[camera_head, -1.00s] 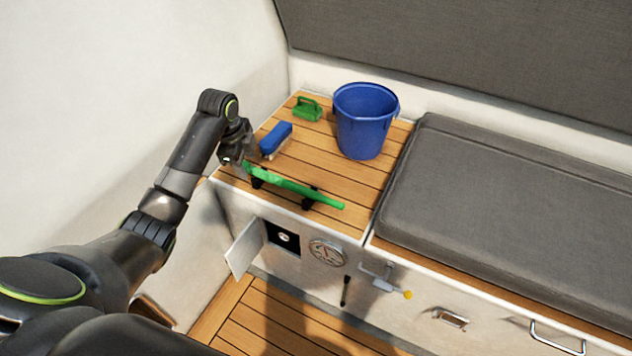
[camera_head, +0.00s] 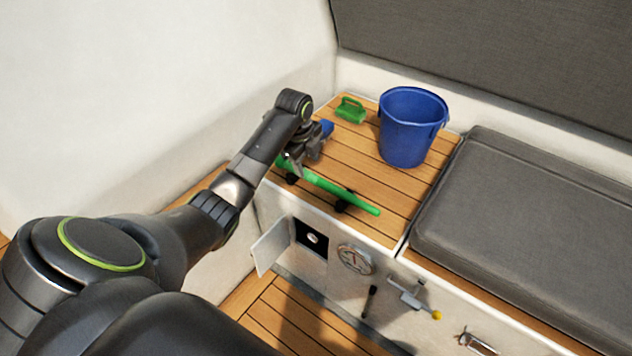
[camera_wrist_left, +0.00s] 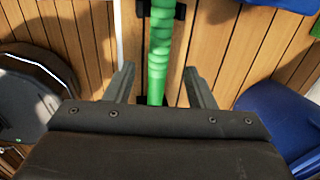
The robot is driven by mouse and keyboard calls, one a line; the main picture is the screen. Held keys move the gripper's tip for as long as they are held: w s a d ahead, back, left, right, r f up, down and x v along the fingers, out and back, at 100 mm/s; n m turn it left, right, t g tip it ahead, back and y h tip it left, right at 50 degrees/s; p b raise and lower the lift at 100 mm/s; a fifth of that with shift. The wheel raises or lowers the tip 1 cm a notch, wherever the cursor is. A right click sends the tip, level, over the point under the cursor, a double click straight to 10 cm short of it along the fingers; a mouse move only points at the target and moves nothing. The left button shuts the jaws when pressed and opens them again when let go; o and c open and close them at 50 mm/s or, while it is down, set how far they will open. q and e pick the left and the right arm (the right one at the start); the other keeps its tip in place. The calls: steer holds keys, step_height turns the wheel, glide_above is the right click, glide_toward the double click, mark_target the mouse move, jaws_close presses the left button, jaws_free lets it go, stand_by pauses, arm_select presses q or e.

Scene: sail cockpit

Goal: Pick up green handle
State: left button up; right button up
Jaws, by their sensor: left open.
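The green handle (camera_head: 328,186) is a long green bar held in black clips on the wooden bench top, near its front edge. In the left wrist view the handle (camera_wrist_left: 160,45) runs lengthwise between the two fingers of my left gripper (camera_wrist_left: 158,72), with a gap on each side. The left gripper (camera_head: 291,160) is open and sits at the handle's left end in the head view, which it partly hides. I cannot judge its exact height over the handle. My right gripper is not in view.
A blue brush (camera_head: 326,128) lies just behind my left gripper, mostly hidden. A green scrubber (camera_head: 350,110) and a blue bucket (camera_head: 412,127) stand farther back. A grey cushion (camera_head: 530,205) lies to the right. A small locker door (camera_head: 271,246) hangs open below.

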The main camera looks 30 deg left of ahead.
mark_target(308, 173)
arm_select(q)
steer(key=f, duration=0.2)
steer(key=f+b, duration=0.1)
steer(key=f, duration=0.1)
steer(key=shift+w+a+f, duration=0.1)
steer(key=shift+w+a, duration=0.1)
steer(key=shift+w, duration=0.15)
steer(key=shift+w+f, duration=0.15)
steer(key=shift+f, duration=0.4)
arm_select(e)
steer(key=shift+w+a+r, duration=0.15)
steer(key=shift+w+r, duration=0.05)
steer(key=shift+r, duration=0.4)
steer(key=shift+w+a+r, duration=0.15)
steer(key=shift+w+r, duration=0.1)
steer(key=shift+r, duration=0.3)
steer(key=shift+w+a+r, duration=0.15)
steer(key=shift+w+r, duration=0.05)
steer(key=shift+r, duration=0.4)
arm_select(q)
jaws_close()
